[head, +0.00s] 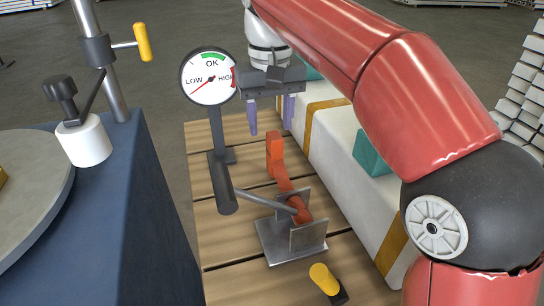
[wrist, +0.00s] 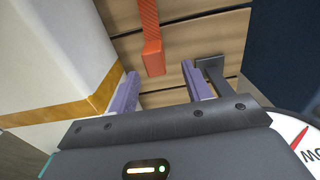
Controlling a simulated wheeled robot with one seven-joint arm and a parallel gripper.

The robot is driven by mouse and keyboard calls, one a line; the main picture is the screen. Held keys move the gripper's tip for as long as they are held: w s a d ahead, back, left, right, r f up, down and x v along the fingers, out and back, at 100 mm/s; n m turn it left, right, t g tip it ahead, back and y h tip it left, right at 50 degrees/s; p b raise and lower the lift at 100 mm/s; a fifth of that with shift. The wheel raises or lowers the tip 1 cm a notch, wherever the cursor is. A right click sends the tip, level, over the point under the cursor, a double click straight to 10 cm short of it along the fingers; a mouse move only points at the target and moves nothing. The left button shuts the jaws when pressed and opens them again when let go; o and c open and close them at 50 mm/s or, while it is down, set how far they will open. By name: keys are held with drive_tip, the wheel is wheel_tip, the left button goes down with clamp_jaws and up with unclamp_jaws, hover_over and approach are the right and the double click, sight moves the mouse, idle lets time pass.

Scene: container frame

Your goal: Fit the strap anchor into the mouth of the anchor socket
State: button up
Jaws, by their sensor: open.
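I take the orange-red block (head: 275,146) to be the strap anchor. In the wrist view, the block (wrist: 153,60) lies beyond the fingertips, roughly between the fingers of my gripper (wrist: 160,86), and nothing is held. I cannot make out the anchor socket's mouth for certain in either view.
A round gauge (head: 210,78) marked LOW, OK and HIGH stands left of my gripper, its needle toward LOW. A bar reaches from the bracket to a dark cylinder (head: 227,200). A white, yellow-banded load (head: 345,160) is on the right. A yellow-topped knob (head: 322,278) is in front.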

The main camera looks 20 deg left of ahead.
sight(275, 135)
drive_tip(key=f, duration=0.2)
drive_tip(key=f+b, duration=0.1)
drive_tip(key=d+f+b, duration=0.1)
drive_tip(key=f, duration=0.1)
drive_tip(key=shift+f, duration=0.3)
clamp_jaws()
